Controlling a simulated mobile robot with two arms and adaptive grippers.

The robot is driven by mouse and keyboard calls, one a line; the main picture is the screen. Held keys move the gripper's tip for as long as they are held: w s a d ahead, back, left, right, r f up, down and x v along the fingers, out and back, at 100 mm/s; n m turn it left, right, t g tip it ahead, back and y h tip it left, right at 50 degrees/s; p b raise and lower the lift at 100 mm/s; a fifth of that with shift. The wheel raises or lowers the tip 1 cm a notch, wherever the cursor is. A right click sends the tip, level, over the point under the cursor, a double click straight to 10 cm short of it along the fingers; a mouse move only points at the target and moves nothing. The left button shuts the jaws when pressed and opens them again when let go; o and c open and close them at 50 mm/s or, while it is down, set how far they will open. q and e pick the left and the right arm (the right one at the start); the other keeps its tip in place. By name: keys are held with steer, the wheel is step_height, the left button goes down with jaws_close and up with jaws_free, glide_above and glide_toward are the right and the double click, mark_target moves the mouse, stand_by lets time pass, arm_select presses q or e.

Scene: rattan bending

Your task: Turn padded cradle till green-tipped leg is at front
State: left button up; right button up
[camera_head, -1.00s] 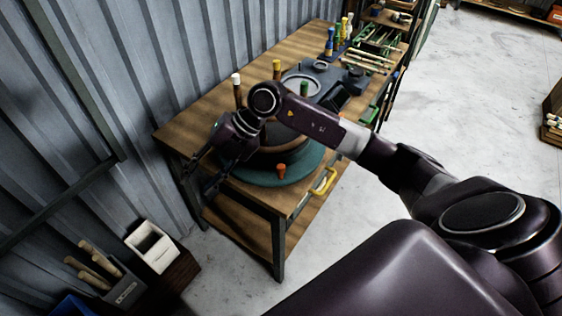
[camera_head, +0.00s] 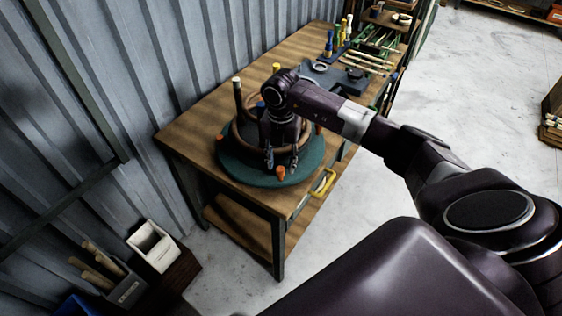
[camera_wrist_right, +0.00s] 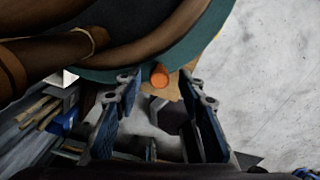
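The padded cradle stands on the table as a round dark green base (camera_head: 235,172) carrying a brown ring (camera_head: 236,135) and upright legs. A pale-tipped leg (camera_head: 236,88) rises at the back left. A yellow tip (camera_head: 276,67) shows behind my right arm. A blue tip (camera_head: 260,104) is partly hidden by my right wrist. No green tip is visible. An orange peg (camera_head: 281,172) sits on the front of the base. My right gripper (camera_head: 281,160) points down over the front of the ring. In the right wrist view its fingers (camera_wrist_right: 157,105) are apart and empty, with the orange peg (camera_wrist_right: 159,75) beyond them.
The wooden table (camera_head: 185,128) stands against the corrugated wall. Colored bottles (camera_head: 343,35) and green racks of rods (camera_head: 372,52) are at its far end. A white bin (camera_head: 151,246) stands on the left.

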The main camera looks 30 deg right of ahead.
steer(key=shift+f, duration=0.45)
steer(key=shift+c, duration=0.7)
jaws_close()
